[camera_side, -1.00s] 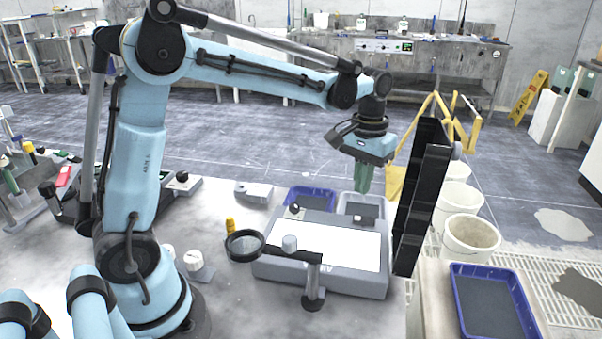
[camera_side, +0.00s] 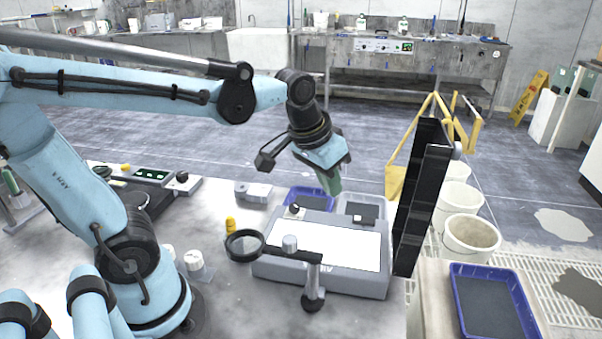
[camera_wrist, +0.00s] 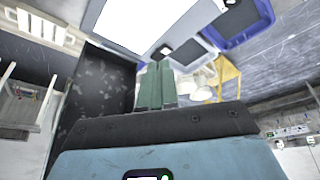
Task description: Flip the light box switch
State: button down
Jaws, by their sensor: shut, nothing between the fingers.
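The light box (camera_side: 262,268) stands on the bench, a grey case with a bright white panel (camera_side: 335,245); the panel also shows in the wrist view (camera_wrist: 145,18). A small dark and pale switch (camera_side: 357,218) sits on its back rim, toward the right; it also shows in the wrist view (camera_wrist: 166,50). A round black knob (camera_side: 295,209) is at the rim's left end. My gripper (camera_side: 334,191) has green fingers, shut and empty, above and behind the back rim, left of the switch. In the wrist view, the fingertips (camera_wrist: 156,64) appear close to the switch. The switch's position cannot be told.
A blue tray (camera_side: 327,205) and a pale tray (camera_side: 377,207) lie behind the light box. A magnifier (camera_side: 245,245) on a stand is in front. A tall black panel (camera_side: 420,205) rises at the right. A yellow-topped bottle (camera_side: 230,226) stands at the left.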

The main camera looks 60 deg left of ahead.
jog(key=shift+s+d+f+m+t, duration=0.15)
jog(key=shift+s+f+t, duration=0.25)
jog(key=shift+s, duration=0.4)
jog(key=shift+s+f+m+t, duration=0.3)
jog(key=shift+s+t, duration=0.25)
jog(key=shift+s, duration=0.25)
jog(key=shift+s+d+f+m+t, duration=0.15)
jog(key=shift+s+f+t, duration=0.3)
jog(key=shift+s, duration=0.35)
jog(key=shift+a+r, duration=0.1)
notch_tip(320, 180, up, 16)
jog(key=n+g, duration=0.7)
jog(key=n, duration=0.2)
send_over(370, 219)
jog(key=shift+s+r, duration=0.1)
jog(key=shift+r, duration=0.1)
jog(key=shift+f, duration=0.15)
notch_tip(370, 219, down, 24)
jog(key=shift+r, duration=0.1)
